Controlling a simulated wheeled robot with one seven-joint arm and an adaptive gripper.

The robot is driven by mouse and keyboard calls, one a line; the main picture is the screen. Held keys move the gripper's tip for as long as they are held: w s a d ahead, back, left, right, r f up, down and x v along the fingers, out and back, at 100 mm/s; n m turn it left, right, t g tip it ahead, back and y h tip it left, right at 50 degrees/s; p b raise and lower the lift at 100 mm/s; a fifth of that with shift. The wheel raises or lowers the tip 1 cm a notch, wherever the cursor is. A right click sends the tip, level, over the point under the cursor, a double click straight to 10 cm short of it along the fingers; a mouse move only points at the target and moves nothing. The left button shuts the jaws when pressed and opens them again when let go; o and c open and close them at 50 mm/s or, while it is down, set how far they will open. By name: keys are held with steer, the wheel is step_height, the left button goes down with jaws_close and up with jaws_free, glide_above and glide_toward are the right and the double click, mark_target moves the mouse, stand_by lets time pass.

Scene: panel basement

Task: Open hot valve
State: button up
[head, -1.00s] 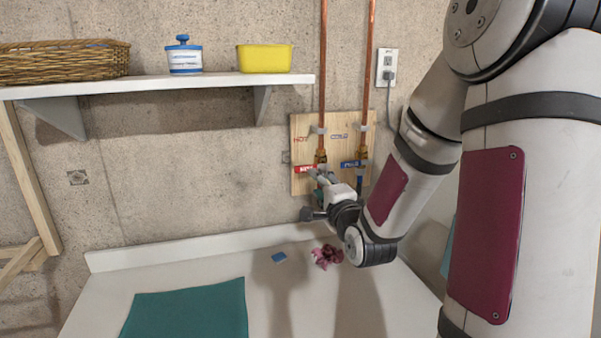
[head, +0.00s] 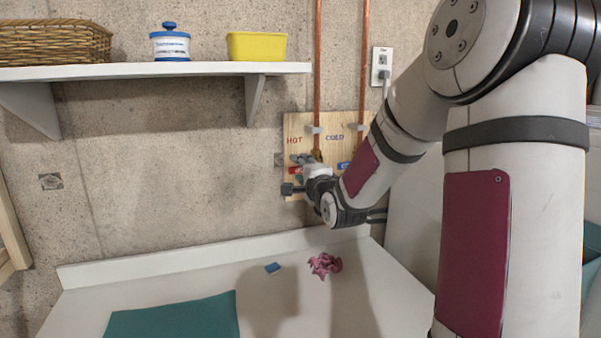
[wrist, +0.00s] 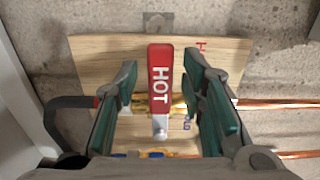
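The hot valve's red lever (wrist: 160,85), marked HOT in white, lies crosswise to its copper pipe in the wrist view. It also shows in the head view (head: 295,171), partly hidden by my gripper. My gripper (wrist: 160,82) is open, with one green-padded finger on each side of the lever. Gaps show between both fingers and the lever. In the head view my gripper (head: 297,158) is at the left part of the wooden board (head: 300,125).
The blue cold lever (head: 343,165) is right of the hot one. Copper pipes (head: 318,60) rise above the board. A shelf (head: 150,70) holds a basket, a jar and a yellow tub. A blue sponge (head: 273,268) and pink cloth (head: 324,265) lie on the counter below.

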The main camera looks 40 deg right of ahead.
jaws_close()
